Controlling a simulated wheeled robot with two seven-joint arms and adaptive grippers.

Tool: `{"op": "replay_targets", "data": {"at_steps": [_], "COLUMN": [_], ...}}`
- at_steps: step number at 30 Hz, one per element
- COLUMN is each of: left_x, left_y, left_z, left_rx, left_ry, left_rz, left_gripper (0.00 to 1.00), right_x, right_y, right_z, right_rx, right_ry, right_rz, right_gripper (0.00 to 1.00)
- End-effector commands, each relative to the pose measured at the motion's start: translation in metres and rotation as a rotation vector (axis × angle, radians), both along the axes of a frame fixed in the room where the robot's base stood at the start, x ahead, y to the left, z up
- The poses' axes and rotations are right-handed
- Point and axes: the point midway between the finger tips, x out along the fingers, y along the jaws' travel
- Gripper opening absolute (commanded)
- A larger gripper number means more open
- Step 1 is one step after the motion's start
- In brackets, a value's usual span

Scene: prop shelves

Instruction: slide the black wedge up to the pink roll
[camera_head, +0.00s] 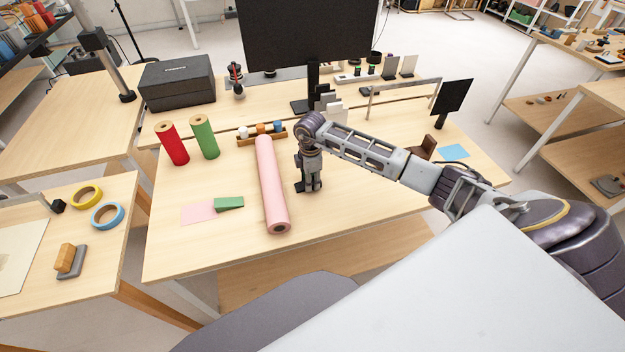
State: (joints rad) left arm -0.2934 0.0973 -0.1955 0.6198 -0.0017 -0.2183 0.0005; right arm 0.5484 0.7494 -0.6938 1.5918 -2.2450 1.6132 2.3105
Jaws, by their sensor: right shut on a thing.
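The pink roll (271,187) lies on the middle table, its near end toward me. My right gripper (310,186) points down at the table just right of the roll, with a small gap between them. It is shut on a small dark thing, the black wedge (299,187), which shows at the fingertips on the roll's side. Most of the wedge is hidden by the fingers. A green wedge (230,203) lies left of the roll, against or close to it, at the edge of a pink sheet (199,211). My left gripper is out of view.
A wooden rack (249,140) with small bottles stands behind the pink roll. A blue sheet (454,152) and a brown block (424,147) are at the right. The table's front right is clear.

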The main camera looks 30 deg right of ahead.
Motion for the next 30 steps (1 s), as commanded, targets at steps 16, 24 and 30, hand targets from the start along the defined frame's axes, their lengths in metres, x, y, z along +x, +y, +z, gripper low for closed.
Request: {"op": "replay_targets", "data": {"at_steps": [16, 24, 30], "left_x": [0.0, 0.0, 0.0], "left_y": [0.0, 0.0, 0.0], "left_z": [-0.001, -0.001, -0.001], "left_rx": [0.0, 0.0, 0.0], "left_ry": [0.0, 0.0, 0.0], "left_rz": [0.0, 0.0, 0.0], "left_gripper": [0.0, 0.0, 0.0], "right_x": [0.005, 0.007, 0.008], "right_y": [0.013, 0.019, 0.024], "right_z": [0.0, 0.0, 0.0], "right_rx": [0.0, 0.0, 0.001], "right_ry": [-0.001, -0.001, -0.001], "right_rz": [-0.001, 0.0, 0.0], "right_gripper": [0.16, 0.16, 0.16]}}
